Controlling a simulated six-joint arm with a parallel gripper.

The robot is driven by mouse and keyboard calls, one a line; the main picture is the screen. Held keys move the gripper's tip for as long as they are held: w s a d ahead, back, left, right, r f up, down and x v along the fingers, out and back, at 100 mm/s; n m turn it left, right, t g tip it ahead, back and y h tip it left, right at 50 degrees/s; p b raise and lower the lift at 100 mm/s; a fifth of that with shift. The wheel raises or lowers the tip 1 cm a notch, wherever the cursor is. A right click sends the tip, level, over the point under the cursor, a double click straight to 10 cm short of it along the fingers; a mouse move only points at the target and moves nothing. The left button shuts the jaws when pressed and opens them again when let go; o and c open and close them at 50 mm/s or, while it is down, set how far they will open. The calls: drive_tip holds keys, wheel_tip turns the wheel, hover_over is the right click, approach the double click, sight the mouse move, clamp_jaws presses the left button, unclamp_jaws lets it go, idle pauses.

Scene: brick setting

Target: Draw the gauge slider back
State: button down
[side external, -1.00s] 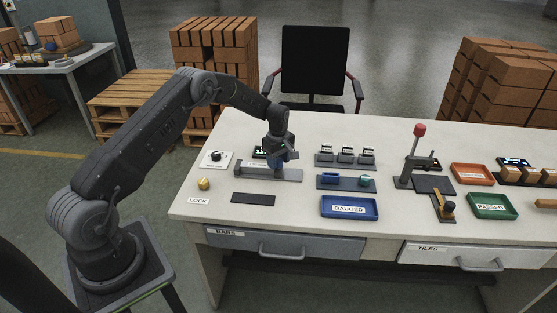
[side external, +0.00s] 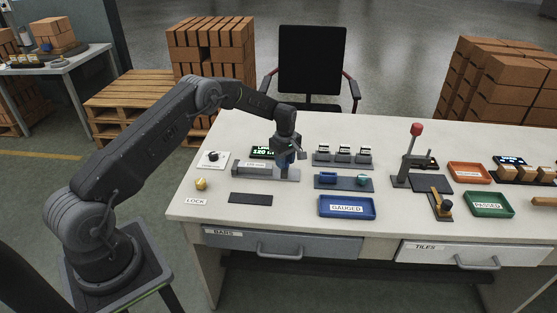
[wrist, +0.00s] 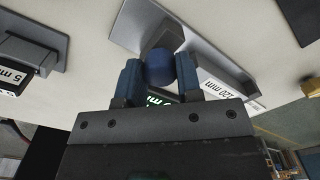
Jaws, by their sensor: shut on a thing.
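The gauge (side external: 252,171) is a grey metal rail with a raised bar, lying on the white bench in the side external view. A "120 mm" label shows on it in the wrist view. Its slider has a round blue knob (wrist: 159,68), which sits between the two blue fingers in the wrist view. My gripper (side external: 286,165) is shut on this knob at the right end of the gauge and points down. It hides most of the slider in the side external view. A lit display (side external: 263,153) stands behind the gauge, partly covered by my gripper.
A dial plate (side external: 213,159) and a yellow knob (side external: 201,184) are left of the gauge. A dark pad (side external: 250,199) lies in front. Grey labelled blocks (side external: 343,155) and a blue GAUGED tray (side external: 347,207) are to the right. The bench between gauge and pad is bare.

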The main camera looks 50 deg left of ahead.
drive_tip(key=shift+w+d, duration=0.2)
drive_tip(key=shift+d, duration=0.05)
drive_tip(key=c, duration=1.1)
unclamp_jaws()
drive_tip(key=shift+c, duration=0.2)
drive_tip(key=o, duration=0.4)
drive_tip(key=shift+c, duration=0.2)
drive_tip(key=shift+a, duration=0.1)
wheel_tip(320, 180, up, 14)
